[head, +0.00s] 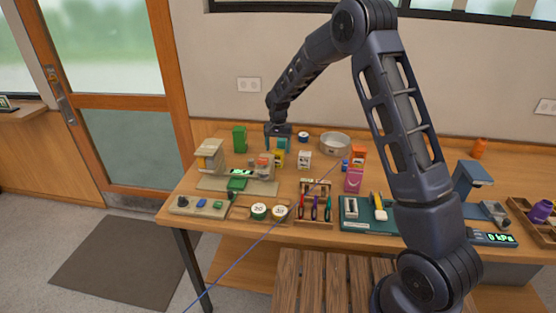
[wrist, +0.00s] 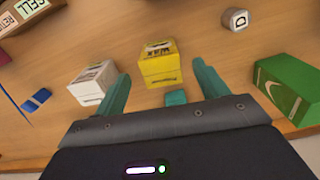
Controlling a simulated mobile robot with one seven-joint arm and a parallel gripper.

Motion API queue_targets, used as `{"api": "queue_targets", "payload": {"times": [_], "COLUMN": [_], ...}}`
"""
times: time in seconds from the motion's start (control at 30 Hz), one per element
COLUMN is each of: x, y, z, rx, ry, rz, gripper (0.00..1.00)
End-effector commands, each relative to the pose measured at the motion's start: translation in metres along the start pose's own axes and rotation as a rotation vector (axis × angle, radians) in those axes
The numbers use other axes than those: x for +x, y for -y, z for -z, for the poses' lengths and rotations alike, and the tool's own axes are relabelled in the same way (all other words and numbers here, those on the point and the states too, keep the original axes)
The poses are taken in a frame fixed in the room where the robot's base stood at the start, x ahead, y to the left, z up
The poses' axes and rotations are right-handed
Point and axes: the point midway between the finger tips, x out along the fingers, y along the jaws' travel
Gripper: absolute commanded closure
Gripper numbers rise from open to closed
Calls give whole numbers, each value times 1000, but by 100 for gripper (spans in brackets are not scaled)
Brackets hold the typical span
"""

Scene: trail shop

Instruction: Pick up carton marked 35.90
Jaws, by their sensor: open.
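No price of 35.90 can be read on any carton. My gripper (head: 277,145) is open and empty, with teal fingers pointing down behind the yellow carton. In the wrist view my gripper (wrist: 160,85) has nothing between its fingertips touching them.
A green box (head: 239,138) stands left of my gripper. A tool rack (head: 314,212) is near the bench's front edge.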

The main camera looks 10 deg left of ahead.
Motion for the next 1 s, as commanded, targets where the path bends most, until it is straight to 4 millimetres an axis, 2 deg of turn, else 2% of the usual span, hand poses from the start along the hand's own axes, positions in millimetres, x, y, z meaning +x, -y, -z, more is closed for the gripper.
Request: {"api": "queue_targets", "payload": {"times": [0.1, 0.37, 0.6, 0.87, 0.9, 1.0], "x": [13, 31, 62, 68, 68, 68], "y": [0, 0, 1, 1, 1, 1], "z": [0, 2, 5, 5, 5, 5], "rx": [0, 0, 0, 0, 0, 0], "ry": [1, 1, 1, -1, -1, -1], "rz": [-1, -1, -1, 1, 1, 0], "gripper": [27, 27, 27, 27, 29, 49]}}
